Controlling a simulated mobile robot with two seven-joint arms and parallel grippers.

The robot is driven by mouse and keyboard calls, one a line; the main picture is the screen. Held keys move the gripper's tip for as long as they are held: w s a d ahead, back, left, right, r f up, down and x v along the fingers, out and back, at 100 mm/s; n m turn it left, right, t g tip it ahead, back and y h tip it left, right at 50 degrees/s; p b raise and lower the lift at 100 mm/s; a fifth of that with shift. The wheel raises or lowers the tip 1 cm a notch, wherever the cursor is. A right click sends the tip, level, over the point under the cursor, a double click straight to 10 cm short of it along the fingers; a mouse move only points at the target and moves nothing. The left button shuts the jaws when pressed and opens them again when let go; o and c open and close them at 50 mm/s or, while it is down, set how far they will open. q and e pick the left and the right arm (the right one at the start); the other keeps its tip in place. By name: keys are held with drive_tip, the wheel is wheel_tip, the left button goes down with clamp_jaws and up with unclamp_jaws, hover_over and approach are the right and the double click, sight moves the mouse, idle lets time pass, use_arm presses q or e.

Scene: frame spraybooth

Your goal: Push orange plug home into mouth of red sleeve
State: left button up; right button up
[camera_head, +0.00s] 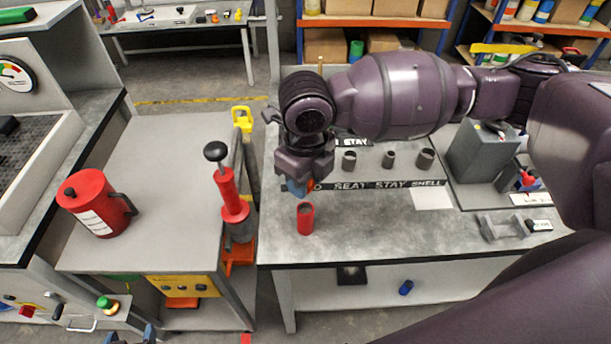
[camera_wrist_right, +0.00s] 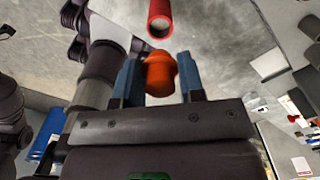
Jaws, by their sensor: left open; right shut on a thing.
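The red sleeve (camera_head: 305,220) stands upright near the front left of the grey workbench. It also shows in the right wrist view (camera_wrist_right: 160,14), its round mouth toward the camera. My right gripper (camera_head: 296,187) is above and slightly behind the sleeve in the head view. In the right wrist view its blue fingers (camera_wrist_right: 158,80) are shut on the orange plug (camera_wrist_right: 158,72). The plug is apart from the sleeve's mouth, with a gap between them. In the head view the gripper hides most of the plug. My left gripper (camera_head: 131,335) is open at the bottom edge, only its tips showing.
Several grey sleeves (camera_head: 390,159) stand farther back on the bench (camera_head: 370,235), beside a grey box (camera_head: 482,150). A grey clamp-like part (camera_head: 505,226) lies at the right. A side table at left holds a red can (camera_head: 97,205) and a red hand pump (camera_head: 229,190).

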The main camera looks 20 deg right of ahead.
drive_tip(key=shift+r+p, duration=0.1)
drive_tip(key=shift+p, duration=0.25)
wheel_tip(320, 180, down, 2)
drive_tip(key=shift+f+b, duration=0.15)
drive_tip(key=shift+b, duration=0.4)
drive_tip(key=shift+f+b, duration=0.45)
drive_tip(key=shift+f, duration=0.85)
drive_tip(key=shift+p, duration=0.4)
drive_tip(key=shift+p, duration=0.4)
